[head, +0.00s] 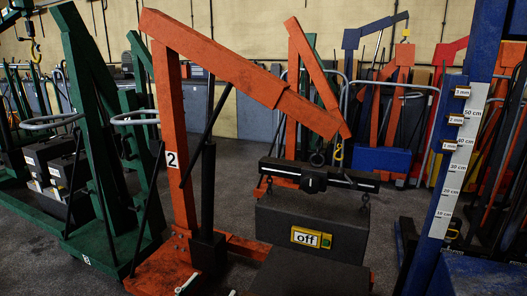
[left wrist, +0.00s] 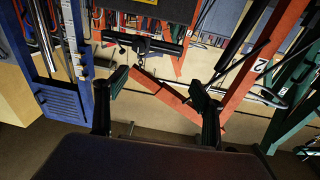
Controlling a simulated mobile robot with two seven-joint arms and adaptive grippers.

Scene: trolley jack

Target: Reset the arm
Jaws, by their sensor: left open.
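An orange shop crane marked 2 has an upright post (head: 177,140) and a boom (head: 215,60) sloping down to the right, with a narrower end section (head: 312,113). The boom (left wrist: 175,97) shows beyond the fingers; contact is not visible. I cannot make out either gripper in the head view.
A blue post with a centimetre scale (head: 457,165) stands at the right. A green crane (head: 95,120) stands at the left. More cranes, including a blue and orange one (head: 400,75), line the back wall. Grey floor (head: 235,150) shows behind the orange post.

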